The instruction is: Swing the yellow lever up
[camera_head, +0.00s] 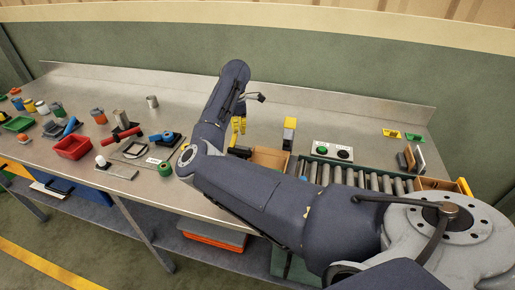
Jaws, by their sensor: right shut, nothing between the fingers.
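A yellow lever (290,122) stands at the back of the roller conveyor's left end, with a yellow upper part and a grey lower part. Its pivot is too small to make out. My right arm reaches in from the lower right, bends over the table and folds back. My right gripper (239,126), with yellow fingers, is partly hidden behind my own arm. It is shut and empty, to the left of the lever and apart from it. My left gripper is not in view.
A roller conveyor (372,181) runs right from a brown box (268,157). A red bin (73,147), cups and tools crowd the left. The metal table is clear at the back middle.

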